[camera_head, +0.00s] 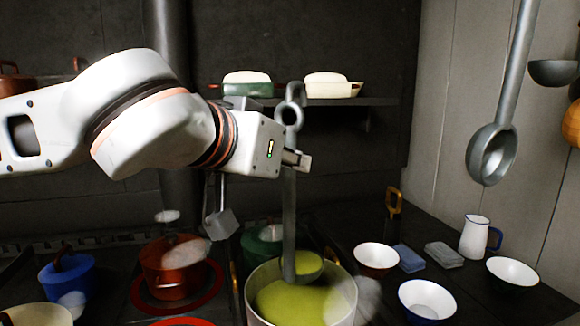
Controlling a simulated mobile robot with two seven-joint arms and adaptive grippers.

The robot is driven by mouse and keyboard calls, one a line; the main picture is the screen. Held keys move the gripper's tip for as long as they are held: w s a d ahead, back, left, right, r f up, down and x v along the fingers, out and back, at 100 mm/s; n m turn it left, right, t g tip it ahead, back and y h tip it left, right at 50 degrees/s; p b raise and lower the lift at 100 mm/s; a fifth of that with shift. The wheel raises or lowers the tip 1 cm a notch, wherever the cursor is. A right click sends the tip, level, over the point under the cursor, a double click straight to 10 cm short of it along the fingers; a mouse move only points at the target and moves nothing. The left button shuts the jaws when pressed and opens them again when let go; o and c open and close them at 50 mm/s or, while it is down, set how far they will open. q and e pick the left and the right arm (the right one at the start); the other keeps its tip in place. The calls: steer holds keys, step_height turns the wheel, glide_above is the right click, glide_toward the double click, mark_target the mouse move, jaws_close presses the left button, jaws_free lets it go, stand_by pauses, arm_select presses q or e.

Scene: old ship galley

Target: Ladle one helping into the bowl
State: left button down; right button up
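My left gripper (297,160) comes in from the left and is shut on the upright handle of a grey ladle (289,205). The ladle's hooked top sticks up above the fingers. Its cup is low in the mouth of a large pale pot (257,312) and shows yellow-green soup inside. The same soup (290,298) fills the pot; I cannot tell if the cup touches it. Right of the pot stand a red bowl (376,258), a blue-rimmed bowl (427,300) and a dark-rimmed white bowl (512,273); their visible insides look empty. My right gripper is out of view.
A red pot (174,268) and a blue pot (67,278) stand left on the stove. A white jug (475,237) is at the right. Another large ladle (491,153) hangs above the counter. A shelf (375,102) with dishes runs behind. Pale steam partly blurs the pots.

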arm_select(q)
step_height(320, 180, up, 3)
steer(key=shift+p, duration=0.7)
steer(key=shift+f, duration=0.1)
